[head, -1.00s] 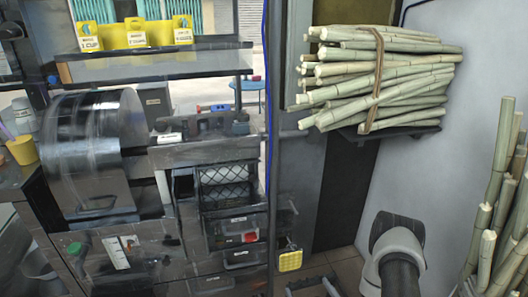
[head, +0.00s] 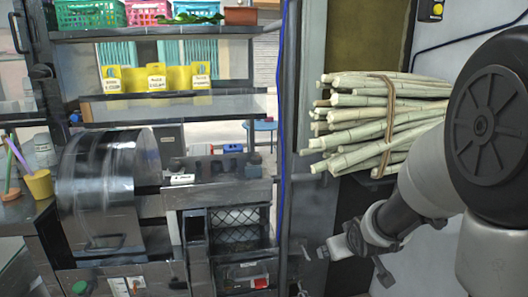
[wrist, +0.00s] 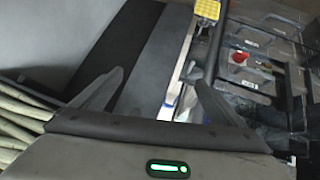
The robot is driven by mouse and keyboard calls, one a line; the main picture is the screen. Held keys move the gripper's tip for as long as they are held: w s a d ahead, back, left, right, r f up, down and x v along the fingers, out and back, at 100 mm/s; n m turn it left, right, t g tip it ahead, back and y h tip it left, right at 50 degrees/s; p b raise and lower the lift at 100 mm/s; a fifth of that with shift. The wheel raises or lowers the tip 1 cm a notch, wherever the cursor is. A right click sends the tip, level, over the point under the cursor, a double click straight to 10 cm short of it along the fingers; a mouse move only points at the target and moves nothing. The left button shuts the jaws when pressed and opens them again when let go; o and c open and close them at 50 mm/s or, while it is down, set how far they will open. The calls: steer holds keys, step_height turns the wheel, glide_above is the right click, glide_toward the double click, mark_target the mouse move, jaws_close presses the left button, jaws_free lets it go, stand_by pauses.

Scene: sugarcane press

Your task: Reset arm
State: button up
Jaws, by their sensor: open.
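My gripper (wrist: 155,92) is open and empty in the wrist view, its two grey fingers spread apart over a dark panel and floor area. In the head view my arm fills the right side, its far end low in the middle right, in front of the dark door frame. The fingers are small and hard to make out there. Nothing is held between them.
A strapped bundle of sugarcane (head: 350,128) lies on a wall shelf behind my arm. Pale stalks (wrist: 18,125) show at left in the wrist view. The steel press drum (head: 100,190) and counter stand left. A yellow pad (wrist: 208,9) and dark drawers (wrist: 262,72) are at right.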

steer(key=s+a+r+m+g, duration=0.15)
steer(key=s+r, duration=0.25)
steer(key=s, duration=0.4)
steer(key=s+a+r+g+y, duration=0.1)
steer(key=s+a+r, duration=0.25)
steer(key=s, duration=0.55)
steer(key=s+a+r+m+g, duration=0.1)
steer(key=s+a+r, duration=0.1)
steer(key=s+r, duration=0.45)
step_height(320, 180, up, 22)
steer(key=s+p, duration=0.2)
steer(key=p, duration=2.1)
steer(key=shift+p, duration=0.4)
